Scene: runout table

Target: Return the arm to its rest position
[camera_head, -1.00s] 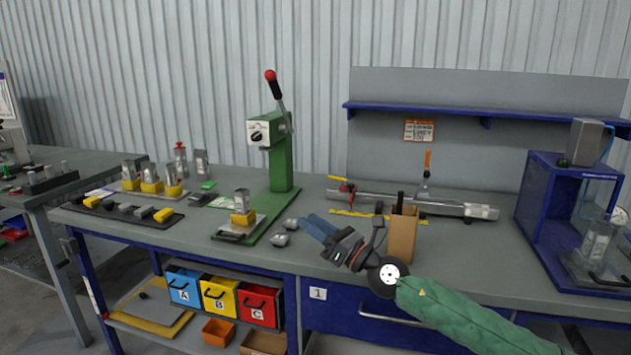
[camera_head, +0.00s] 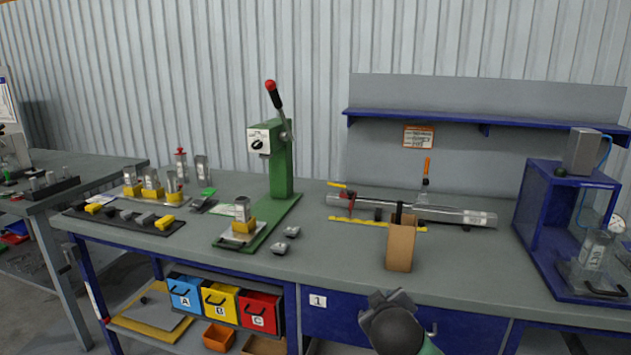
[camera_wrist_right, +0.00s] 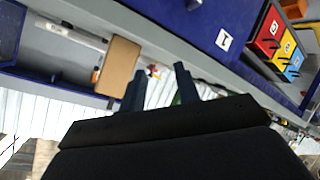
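My right arm (camera_head: 393,325) shows at the bottom centre of the head view, in front of the bench edge. Its fingers cannot be made out there. In the right wrist view my right gripper (camera_wrist_right: 160,80) has its two dark fingers apart, with nothing between them. The brown cardboard box (camera_head: 400,247) stands upright on the bench beyond the arm; it also shows in the right wrist view (camera_wrist_right: 118,66), left of the fingers. My left gripper is not in view.
The grey bench (camera_head: 340,270) has a blue front with a drawer. A green lever press (camera_head: 281,160) stands at centre, small fixtures lie to its left, and a clear tube (camera_head: 430,210) lies behind the box. A blue frame (camera_head: 540,220) stands at right.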

